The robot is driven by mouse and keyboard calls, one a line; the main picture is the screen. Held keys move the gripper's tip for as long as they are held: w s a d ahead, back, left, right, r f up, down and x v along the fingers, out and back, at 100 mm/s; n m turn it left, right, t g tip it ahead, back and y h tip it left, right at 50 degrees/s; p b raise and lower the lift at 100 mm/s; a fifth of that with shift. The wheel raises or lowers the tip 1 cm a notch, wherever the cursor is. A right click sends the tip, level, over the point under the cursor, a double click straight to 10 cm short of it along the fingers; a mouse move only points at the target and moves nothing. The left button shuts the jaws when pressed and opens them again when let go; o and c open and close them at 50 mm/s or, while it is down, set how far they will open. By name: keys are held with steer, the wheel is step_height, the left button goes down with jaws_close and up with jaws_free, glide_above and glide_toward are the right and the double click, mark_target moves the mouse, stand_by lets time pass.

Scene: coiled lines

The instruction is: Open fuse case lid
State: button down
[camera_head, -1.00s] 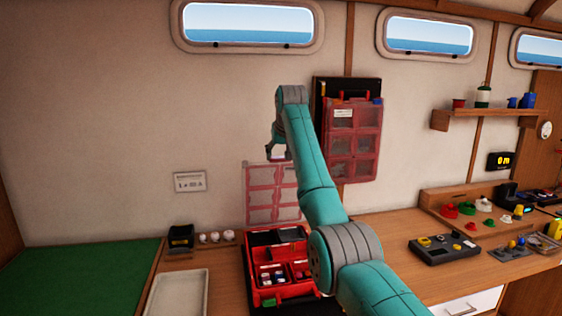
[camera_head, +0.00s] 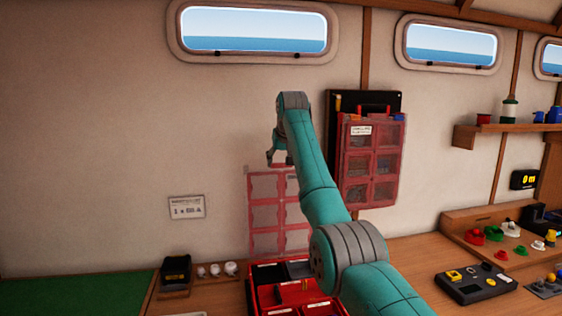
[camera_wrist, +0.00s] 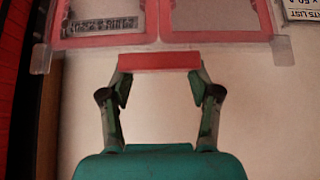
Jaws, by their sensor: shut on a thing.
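The fuse case (camera_head: 258,297) is a red box on the worktop, cut off by the bottom edge of the head view, and its inside is exposed. Its clear lid (camera_head: 265,213) with red-framed panes stands up behind it near the wall; my arm hides its right side. My gripper (camera_head: 281,163) is at the lid's top edge. In the wrist view my gripper (camera_wrist: 160,64) is shut on a red tab (camera_wrist: 160,62) at the lid's edge, and the clear lid (camera_wrist: 215,38) fills the top of the picture.
A second red-framed clear panel (camera_head: 370,162) hangs on the wall to the right. A small label (camera_head: 186,207) is on the wall to the left. A black holder (camera_head: 176,271) and white knobs (camera_head: 217,269) stand left of the case. A control box (camera_head: 475,283) lies on the right.

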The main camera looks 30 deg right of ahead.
steer(key=shift+w+f, duration=0.1)
steer(key=shift+f, duration=0.05)
steer(key=shift+c, duration=1.2)
jaws_free()
steer(key=v, duration=1.2)
steer(key=shift+a, duration=0.1)
